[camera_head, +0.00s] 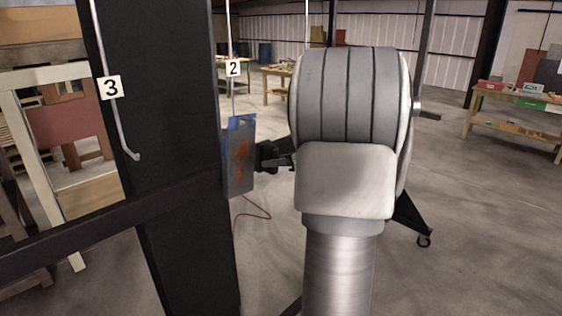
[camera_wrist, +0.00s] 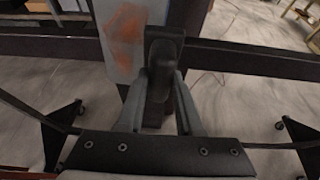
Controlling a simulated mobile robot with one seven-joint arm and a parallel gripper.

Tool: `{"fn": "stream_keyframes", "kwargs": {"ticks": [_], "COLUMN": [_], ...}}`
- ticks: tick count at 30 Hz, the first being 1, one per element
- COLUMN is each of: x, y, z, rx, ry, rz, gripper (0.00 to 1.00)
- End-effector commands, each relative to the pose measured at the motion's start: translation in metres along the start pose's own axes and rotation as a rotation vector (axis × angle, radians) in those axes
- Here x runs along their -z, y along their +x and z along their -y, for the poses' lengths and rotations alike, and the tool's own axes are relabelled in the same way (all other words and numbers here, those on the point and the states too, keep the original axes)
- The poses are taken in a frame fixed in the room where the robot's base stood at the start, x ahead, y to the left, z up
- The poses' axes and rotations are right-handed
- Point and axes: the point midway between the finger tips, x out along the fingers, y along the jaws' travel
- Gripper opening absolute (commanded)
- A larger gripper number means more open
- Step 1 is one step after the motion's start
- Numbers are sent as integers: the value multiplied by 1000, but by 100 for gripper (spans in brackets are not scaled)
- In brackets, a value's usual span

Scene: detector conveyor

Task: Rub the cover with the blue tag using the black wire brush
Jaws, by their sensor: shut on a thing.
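The cover (camera_head: 238,172) is a grey panel with orange rust patches, hanging upright with a blue tag (camera_head: 243,121) at its top. It also shows in the wrist view (camera_wrist: 108,62), with an orange patch, partly behind the brush. My gripper (camera_wrist: 160,88) is shut on the black wire brush (camera_wrist: 161,52), between its two grey fingers. In the head view the brush (camera_head: 266,155) is a dark shape just right of the cover. I cannot tell whether its bristles touch the cover. My arm hides most of my gripper there.
A black post (camera_head: 165,120) with hook and number 3 tag (camera_head: 110,88) stands left of the cover. A dark horizontal beam (camera_head: 95,222) crosses at lower left. A number 2 tag (camera_head: 233,68) hangs above. Workbenches (camera_head: 515,128) stand farther back; open floor lies at right.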

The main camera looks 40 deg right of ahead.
Motion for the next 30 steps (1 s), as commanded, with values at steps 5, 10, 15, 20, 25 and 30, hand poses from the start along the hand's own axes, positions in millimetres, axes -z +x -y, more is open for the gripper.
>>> {"fn": "stream_keyframes", "kwargs": {"ticks": [5,10,15,20,25,30], "x": [0,-1,-1,-2,-2,-4], "y": [1,1,2,3,3,3], "z": [-14,-19,-32,-47,-59,-62], "rx": [-1,0,-2,-3,-2,-4], "ry": [0,-1,-2,-3,-2,-2], "rz": [1,1,2,2,2,1], "gripper": [0,0,0,0,0,0]}}
